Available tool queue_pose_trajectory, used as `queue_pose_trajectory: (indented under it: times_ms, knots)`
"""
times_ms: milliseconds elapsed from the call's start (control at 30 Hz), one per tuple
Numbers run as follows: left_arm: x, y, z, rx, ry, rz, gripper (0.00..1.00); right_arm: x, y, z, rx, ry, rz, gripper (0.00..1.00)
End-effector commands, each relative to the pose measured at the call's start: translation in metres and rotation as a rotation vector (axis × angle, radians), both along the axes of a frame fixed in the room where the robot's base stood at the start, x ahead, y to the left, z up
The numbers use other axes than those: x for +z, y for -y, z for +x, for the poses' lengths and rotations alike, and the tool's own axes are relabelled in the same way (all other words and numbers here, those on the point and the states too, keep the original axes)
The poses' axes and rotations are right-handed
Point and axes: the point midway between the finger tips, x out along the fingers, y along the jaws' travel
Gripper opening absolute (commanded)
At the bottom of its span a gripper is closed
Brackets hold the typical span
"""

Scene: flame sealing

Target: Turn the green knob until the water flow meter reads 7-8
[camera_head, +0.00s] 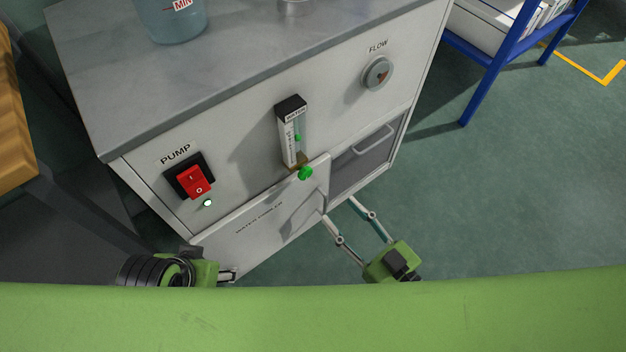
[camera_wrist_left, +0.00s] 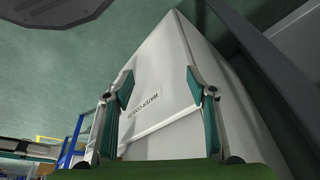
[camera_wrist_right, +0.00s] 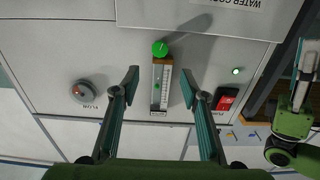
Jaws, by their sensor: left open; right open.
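The green knob (camera_head: 305,172) sits at the bottom of the water flow meter (camera_head: 291,132) on the cabinet front. A green float shows in the meter's tube, but the scale numbers are too small to read. In the right wrist view the knob (camera_wrist_right: 159,49) lies beyond and between the fingers, and the meter (camera_wrist_right: 161,86) stands between them in the picture. My right gripper (camera_head: 352,222) is open and empty, below and right of the knob, apart from it. My left gripper (camera_wrist_left: 160,88) is open and empty, low by the lower cabinet panel; the head view shows only part of it.
The red PUMP switch (camera_head: 195,182) is left of the meter, with a lit green lamp (camera_head: 208,203) below it. The FLOW dial (camera_head: 377,73) is at the upper right. A drawer or tray with a handle (camera_head: 373,141) is below it. A blue rack (camera_head: 497,62) stands to the right.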

Motion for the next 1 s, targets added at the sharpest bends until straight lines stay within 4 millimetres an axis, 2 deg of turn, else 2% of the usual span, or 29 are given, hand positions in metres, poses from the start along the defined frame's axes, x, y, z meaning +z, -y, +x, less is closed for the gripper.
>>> queue_pose_trajectory:
  times_ms: [300, 500, 700, 967, 1000]
  knots:
    - [-0.009, 0.000, 0.000, 0.000, 0.000, 0.000, 0.52, 0.000, -0.040, 0.057, -0.002, 0.004, 0.002, 0.41]
    - [-0.012, 0.000, 0.000, 0.000, 0.001, 0.000, 0.52, -0.001, -0.059, 0.082, -0.002, 0.000, 0.000, 0.41]
    - [-0.013, 0.000, 0.000, 0.000, 0.001, 0.000, 0.52, 0.000, -0.067, 0.092, -0.002, 0.000, 0.000, 0.41]
    - [-0.013, 0.000, 0.000, 0.000, 0.001, 0.000, 0.52, 0.000, -0.067, 0.093, -0.002, -0.001, -0.001, 0.41]
    - [-0.013, 0.000, 0.001, 0.000, 0.001, 0.000, 0.52, 0.000, -0.067, 0.093, -0.002, -0.001, -0.001, 0.35]
